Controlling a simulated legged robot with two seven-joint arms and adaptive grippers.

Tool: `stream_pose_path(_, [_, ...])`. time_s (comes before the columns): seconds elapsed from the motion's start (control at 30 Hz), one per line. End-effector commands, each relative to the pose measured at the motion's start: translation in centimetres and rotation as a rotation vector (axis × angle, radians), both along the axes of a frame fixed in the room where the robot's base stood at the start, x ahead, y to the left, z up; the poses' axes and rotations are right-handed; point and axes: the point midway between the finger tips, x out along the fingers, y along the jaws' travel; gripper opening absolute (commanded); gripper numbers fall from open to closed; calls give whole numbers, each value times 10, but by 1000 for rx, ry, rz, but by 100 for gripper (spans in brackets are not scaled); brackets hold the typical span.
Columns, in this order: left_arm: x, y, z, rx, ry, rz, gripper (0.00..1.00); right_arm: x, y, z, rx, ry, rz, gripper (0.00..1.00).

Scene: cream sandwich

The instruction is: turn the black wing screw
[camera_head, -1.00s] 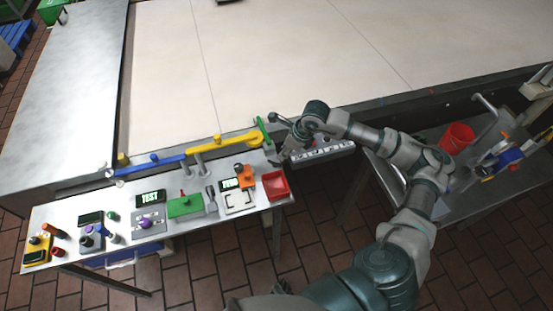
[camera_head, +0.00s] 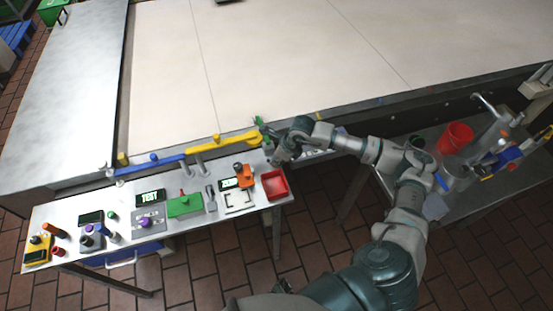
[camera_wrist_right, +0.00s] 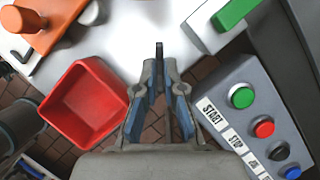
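A thin dark upright piece (camera_wrist_right: 159,50), which looks like the black wing screw seen edge-on, shows at the tips of my right gripper (camera_wrist_right: 160,72) in the right wrist view. The fingers are a narrow gap apart on either side of it. I cannot tell whether they touch it. In the head view my right gripper (camera_head: 274,156) is at the right end of the small metal table, by the yellow bar, and its wrist hides the screw. My left gripper is not in view.
A red bin (camera_wrist_right: 85,103) lies left of the fingers, and a control box (camera_wrist_right: 250,115) with coloured buttons lies close on the right. The yellow bar (camera_head: 225,143) and green handle (camera_head: 258,121) are nearby. A red bucket (camera_head: 455,138) stands on the right table.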

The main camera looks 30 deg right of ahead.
Motion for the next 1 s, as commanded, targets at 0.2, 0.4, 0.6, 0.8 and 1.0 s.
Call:
stream_pose_path(0.2, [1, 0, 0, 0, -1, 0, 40, 1, -2, -1, -5, 0, -10, 0])
stream_pose_path(0.4, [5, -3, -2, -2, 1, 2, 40, 0, -2, -2, -6, 1, -62, 0])
stream_pose_path(0.6, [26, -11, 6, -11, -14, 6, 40, 0, -1, -3, -7, 1, -190, 0])
stream_pose_path(0.8, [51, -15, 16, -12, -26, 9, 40, 0, 1, -4, -5, 1, -367, 0])
stream_pose_path(1.0, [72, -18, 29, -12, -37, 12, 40, -1, 3, -3, -6, 1, -547, 0])
